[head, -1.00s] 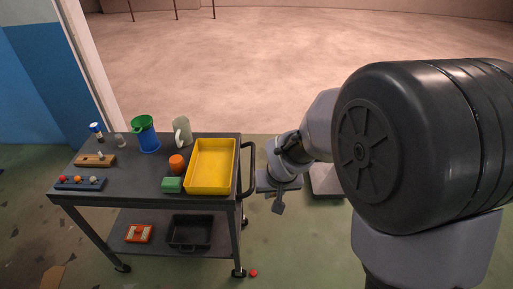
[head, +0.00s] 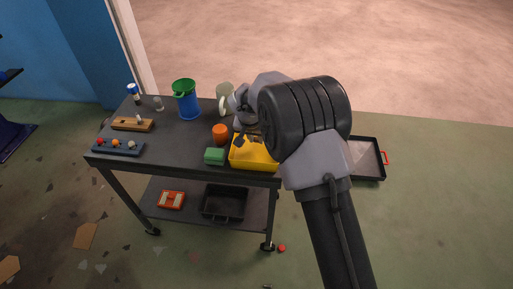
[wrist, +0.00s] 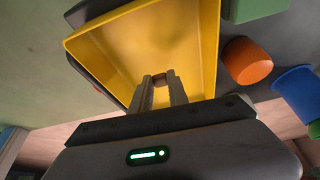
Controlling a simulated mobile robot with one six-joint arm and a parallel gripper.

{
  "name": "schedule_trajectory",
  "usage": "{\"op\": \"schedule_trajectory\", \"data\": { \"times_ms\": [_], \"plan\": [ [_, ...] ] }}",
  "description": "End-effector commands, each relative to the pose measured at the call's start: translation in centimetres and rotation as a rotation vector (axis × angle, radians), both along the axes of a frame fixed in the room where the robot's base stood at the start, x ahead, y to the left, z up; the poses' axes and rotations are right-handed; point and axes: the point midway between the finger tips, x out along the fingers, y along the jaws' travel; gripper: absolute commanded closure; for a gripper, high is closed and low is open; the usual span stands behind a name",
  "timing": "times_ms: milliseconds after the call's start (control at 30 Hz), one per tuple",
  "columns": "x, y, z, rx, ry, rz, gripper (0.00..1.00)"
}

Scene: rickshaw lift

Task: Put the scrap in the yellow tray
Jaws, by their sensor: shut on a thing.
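The yellow tray (head: 250,157) sits at the right end of the dark cart's top, partly hidden behind my arm. In the wrist view the tray (wrist: 200,40) spreads out beyond my fingers, its inside looking bare. My gripper (wrist: 160,82) is shut on a small brown piece (wrist: 160,77), which looks like the scrap. The piece sits between the fingertips, over the tray; its height above the tray floor is hard to judge. In the head view my gripper (head: 243,132) is small and dark at the tray's far left side.
The lower shelf holds a black bin (head: 225,203). A dark flat tray or cart (head: 370,158) with a red handle is at the right.

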Motion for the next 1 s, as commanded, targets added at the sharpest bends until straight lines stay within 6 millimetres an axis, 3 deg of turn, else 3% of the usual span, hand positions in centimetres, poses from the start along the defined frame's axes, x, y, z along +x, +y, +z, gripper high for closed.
{"op": "schedule_trajectory", "data": {
  "times_ms": [133, 533, 567, 633, 1000],
  "plan": [
    [0.0, 0.0, -3.6, 0.0, 0.001, 0.001, 1.0],
    [0.0, 0.0, -4.0, 0.001, 0.0, 0.0, 1.0],
    [0.0, 0.0, -3.9, 0.001, 0.0, 0.0, 0.74],
    [0.0, 0.0, -3.8, 0.001, 0.0, 0.0, 0.6],
    [0.0, 0.0, -3.1, 0.001, 0.0, 0.0, 0.58]
  ]
}}
